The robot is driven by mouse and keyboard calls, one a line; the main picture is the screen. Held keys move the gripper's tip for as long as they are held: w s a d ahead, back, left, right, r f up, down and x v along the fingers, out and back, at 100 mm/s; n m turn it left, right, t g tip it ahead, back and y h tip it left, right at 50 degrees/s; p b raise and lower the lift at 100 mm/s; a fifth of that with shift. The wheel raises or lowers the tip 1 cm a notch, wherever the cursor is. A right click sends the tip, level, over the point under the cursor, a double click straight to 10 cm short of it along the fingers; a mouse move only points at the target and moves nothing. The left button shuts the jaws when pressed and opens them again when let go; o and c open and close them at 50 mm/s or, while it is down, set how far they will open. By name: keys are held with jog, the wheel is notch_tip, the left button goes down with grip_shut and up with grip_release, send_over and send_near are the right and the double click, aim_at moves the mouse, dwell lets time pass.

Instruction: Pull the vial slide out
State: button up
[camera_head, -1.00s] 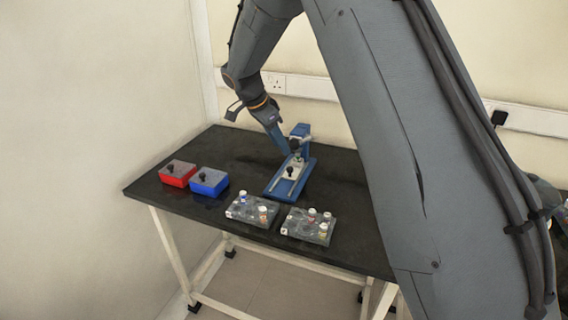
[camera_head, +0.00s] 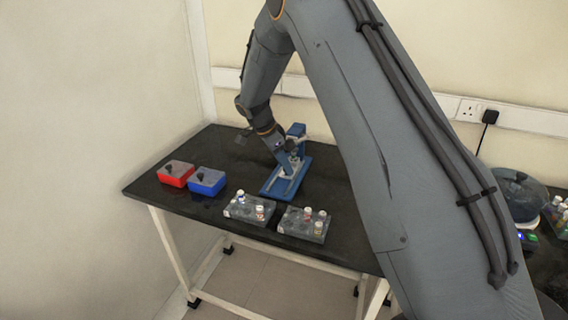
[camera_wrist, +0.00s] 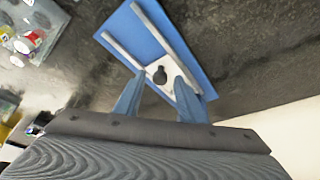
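The blue device (camera_head: 304,168) stands on the black table, with an upright blue block (camera_head: 296,131) at its back. In the wrist view its blue base (camera_wrist: 130,30) has two pale rails. A pale vial slide (camera_wrist: 168,86) with a black knob (camera_wrist: 160,76) sits between the rails. My gripper (camera_wrist: 157,72) is open, with one blue finger on each side of the knob and a visible gap to it. In the head view my gripper (camera_head: 288,172) is low over the slide and hides the knob. I cannot see any vial in the slide.
A red box (camera_head: 176,173) and a blue box (camera_head: 207,181) stand at the left. Two grey racks (camera_head: 238,211) (camera_head: 292,224) with white-capped vials stand in front. A round machine (camera_head: 522,198) and more bottles (camera_head: 560,212) are at the far right.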

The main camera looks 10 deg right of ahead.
grip_shut()
jog(key=s+a, duration=0.1)
jog(key=s, duration=0.1)
jog(key=s+a, duration=0.2)
jog(key=s, duration=0.1)
jog(key=s+a, duration=0.2)
jog(key=shift+s, duration=0.2)
jog(key=shift+c, duration=0.4)
grip_release()
jog(key=shift+s+a, duration=0.1)
jog(key=shift+o, duration=0.4)
jog(key=shift+r, duration=0.1)
